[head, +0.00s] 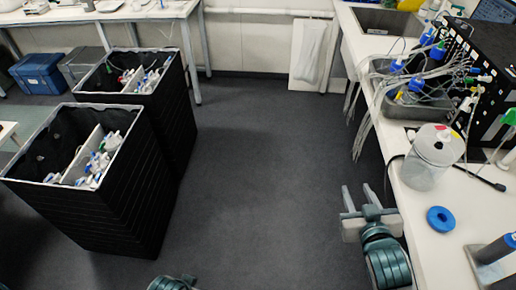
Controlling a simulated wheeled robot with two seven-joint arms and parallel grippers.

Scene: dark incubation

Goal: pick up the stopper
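A blue round piece with a hole in its middle (441,219) lies flat on the white bench at the right; it looks like the stopper. My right gripper (358,195) is beside the bench's left edge, over the floor, left of the blue piece and apart from it. Its two fingers point away from me, are spread, and hold nothing. Only a teal part of my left arm shows at the bottom edge; its gripper is out of the picture.
A clear jar with a pale lid (428,170) stands just behind the blue piece. A dark cylinder on a metal base (492,252) is at right front. A metal tray with tubes and blue-capped bottles (414,110) is farther back. Black bins (125,215) stand left; the middle floor is clear.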

